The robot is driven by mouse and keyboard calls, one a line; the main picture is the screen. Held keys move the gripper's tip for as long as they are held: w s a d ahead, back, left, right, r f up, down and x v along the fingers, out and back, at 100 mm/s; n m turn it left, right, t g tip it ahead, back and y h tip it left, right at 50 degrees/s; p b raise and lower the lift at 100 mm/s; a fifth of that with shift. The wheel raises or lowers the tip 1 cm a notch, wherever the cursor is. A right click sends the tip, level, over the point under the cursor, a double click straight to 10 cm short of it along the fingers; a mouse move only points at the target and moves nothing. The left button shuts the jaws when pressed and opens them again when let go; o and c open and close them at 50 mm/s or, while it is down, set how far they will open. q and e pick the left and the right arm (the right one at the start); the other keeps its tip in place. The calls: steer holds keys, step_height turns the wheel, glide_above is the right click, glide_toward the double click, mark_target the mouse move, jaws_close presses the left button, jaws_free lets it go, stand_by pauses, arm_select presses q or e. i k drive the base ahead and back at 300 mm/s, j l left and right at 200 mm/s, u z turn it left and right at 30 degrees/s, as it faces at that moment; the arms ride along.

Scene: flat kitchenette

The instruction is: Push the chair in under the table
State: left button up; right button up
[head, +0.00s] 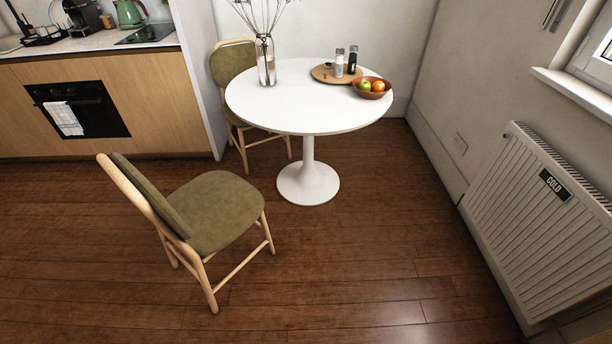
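A chair with a green padded seat (215,208) and light wooden frame stands on the floor in the head view, left of centre. Its backrest is at the left and its seat faces right, toward the table. The round white table (300,112) stands beyond it on a single pedestal foot (308,184). The chair is apart from the table, with bare floor between its seat and the foot. A second green chair (229,66) stands behind the table at its left, partly hidden by the tabletop. Neither of my grippers is in view.
A vase (266,62), a round tray (323,74) with shakers and a fruit bowl (372,90) stand on the table. Kitchen cabinets with an oven (95,118) are at the left. A radiator (545,225) lines the right wall. The front floor (350,285) is clear.

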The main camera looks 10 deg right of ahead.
mark_target(208, 213)
steer(key=i+z, duration=0.2)
steer(key=i, duration=0.8)
steer(key=i+j, duration=0.15)
steer(key=j, duration=0.2)
steer(key=i+j, duration=0.1)
steer(key=j, duration=0.2)
